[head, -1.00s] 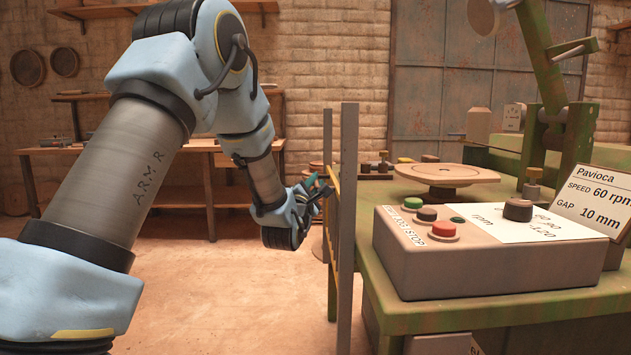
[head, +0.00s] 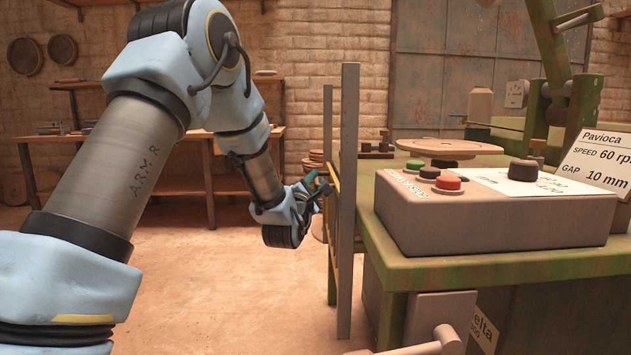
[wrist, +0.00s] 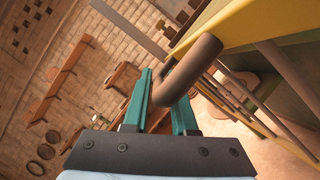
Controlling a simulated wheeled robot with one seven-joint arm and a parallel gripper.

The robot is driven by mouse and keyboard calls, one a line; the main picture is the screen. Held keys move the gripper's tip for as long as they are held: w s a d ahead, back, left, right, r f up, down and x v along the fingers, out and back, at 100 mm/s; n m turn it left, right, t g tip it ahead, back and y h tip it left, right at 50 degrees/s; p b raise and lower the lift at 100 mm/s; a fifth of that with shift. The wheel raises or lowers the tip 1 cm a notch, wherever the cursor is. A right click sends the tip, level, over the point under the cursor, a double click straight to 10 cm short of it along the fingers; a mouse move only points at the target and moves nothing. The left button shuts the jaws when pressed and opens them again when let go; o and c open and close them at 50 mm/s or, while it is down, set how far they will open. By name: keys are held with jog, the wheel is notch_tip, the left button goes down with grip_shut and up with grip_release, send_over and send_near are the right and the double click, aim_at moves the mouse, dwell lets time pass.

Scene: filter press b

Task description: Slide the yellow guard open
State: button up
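The yellow guard (head: 335,180) shows nearly edge-on in the head view, between two upright grey posts on the left side of the machine. In the wrist view its yellow face (wrist: 240,22) fills the upper right. My gripper (head: 318,188) is at the guard's left side. The handle partly hides the right finger, so the contact is not fully seen.
The green machine table (head: 470,255) carries a grey control box (head: 485,215) and a round plate (head: 450,147), right of the posts (head: 348,200). A lever handle (head: 440,340) sticks out low in front. Open floor (head: 220,280) lies left of the guard.

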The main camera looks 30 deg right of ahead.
jog(key=o, duration=0.3)
jog(key=v, duration=1)
jog(key=shift+s+a, duration=0.25)
jog(key=shift+s, duration=0.05)
jog(key=shift+w+a+f, duration=0.1)
